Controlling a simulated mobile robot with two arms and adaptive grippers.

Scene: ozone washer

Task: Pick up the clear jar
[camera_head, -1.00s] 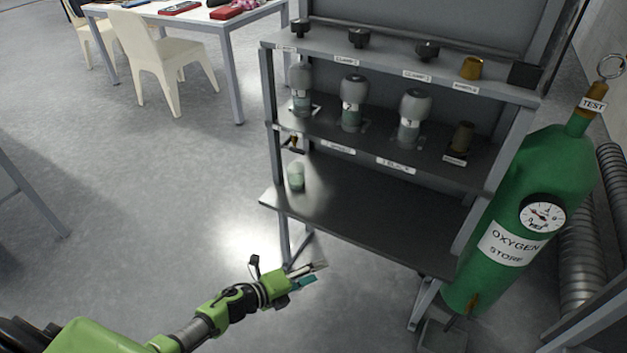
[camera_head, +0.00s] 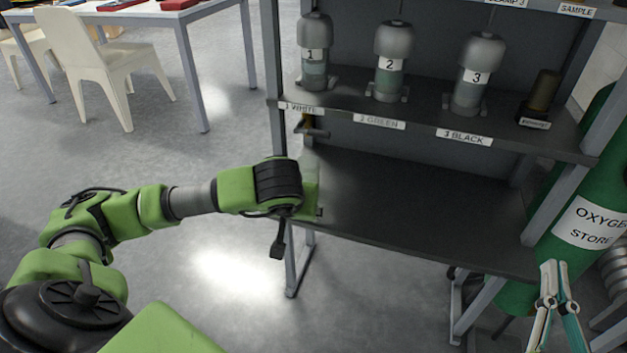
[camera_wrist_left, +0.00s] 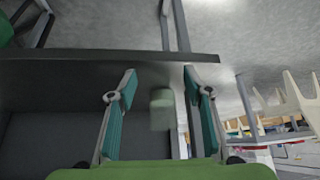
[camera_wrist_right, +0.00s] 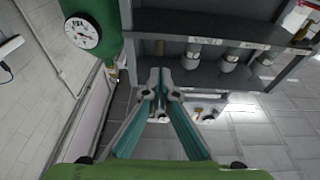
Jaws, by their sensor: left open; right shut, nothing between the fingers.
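The clear jar (camera_wrist_left: 161,115) stands on the lower shelf, with a pale green layer showing in it. In the left wrist view it lies between the spread fingers of my left gripper (camera_wrist_left: 160,90), with gaps on both sides and no contact visible. In the head view my left wrist covers most of the jar and the left fingers at the shelf's left end. My right gripper (camera_head: 556,268) is shut and empty, low at the right in front of the rack. It also shows in the right wrist view (camera_wrist_right: 163,85).
The lower shelf (camera_head: 420,210) is bare right of my left wrist. Bottles 1 (camera_head: 315,60), 2 (camera_head: 389,65) and 3 (camera_head: 475,75) stand on the shelf above. A rack post (camera_head: 272,60) rises close to my left wrist. A green oxygen cylinder (camera_head: 540,270) stands at the right.

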